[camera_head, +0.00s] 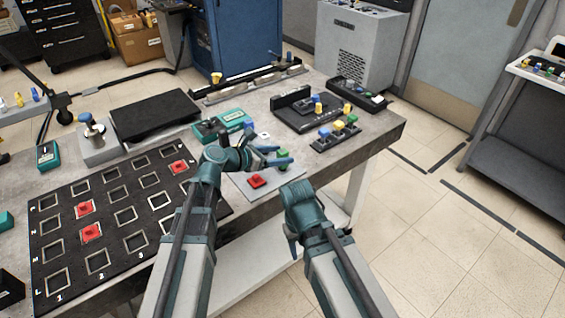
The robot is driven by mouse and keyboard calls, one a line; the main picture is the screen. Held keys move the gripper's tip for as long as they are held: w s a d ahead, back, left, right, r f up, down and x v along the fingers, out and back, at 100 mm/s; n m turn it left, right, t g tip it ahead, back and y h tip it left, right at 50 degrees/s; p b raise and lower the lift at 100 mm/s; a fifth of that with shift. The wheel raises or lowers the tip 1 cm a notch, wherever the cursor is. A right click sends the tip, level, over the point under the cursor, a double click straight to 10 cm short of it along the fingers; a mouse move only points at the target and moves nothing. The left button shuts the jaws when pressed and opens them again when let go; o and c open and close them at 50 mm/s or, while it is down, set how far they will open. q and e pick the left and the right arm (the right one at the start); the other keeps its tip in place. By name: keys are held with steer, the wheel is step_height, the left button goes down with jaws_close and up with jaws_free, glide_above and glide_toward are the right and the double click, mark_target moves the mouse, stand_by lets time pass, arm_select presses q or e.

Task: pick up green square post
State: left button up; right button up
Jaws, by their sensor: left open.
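A green square post (283,153) stands on a light grey pad (276,185) near the table's front edge. My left gripper (279,157) is open beside the post, its blue fingers reaching right and partly covering it. I cannot tell whether the fingers touch the post. A red square post (257,181) sits on the same pad, just in front of the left gripper. My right gripper (291,238) is lower right, off the table's front edge; its fingers are mostly hidden by its own wrist.
A black board (113,222) with square sockets and several red pieces lies to the left. A black rack (334,141) with coloured blocks stands to the right. A teal device (231,119) and a white round piece (263,138) lie behind the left gripper.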

mark_target(288, 153)
arm_select(q)
steer(key=shift+w+d, duration=0.1)
steer(key=b+x, duration=0.1)
steer(key=x, duration=0.1)
steer(key=b+x, duration=0.1)
steer(key=x, duration=0.1)
steer(key=shift+w+f, duration=0.25)
steer(key=shift+w, duration=0.05)
steer(key=shift+w+d+f, duration=0.1)
steer(key=shift+w+d, duration=0.1)
steer(key=shift+c, duration=0.3)
jaws_close()
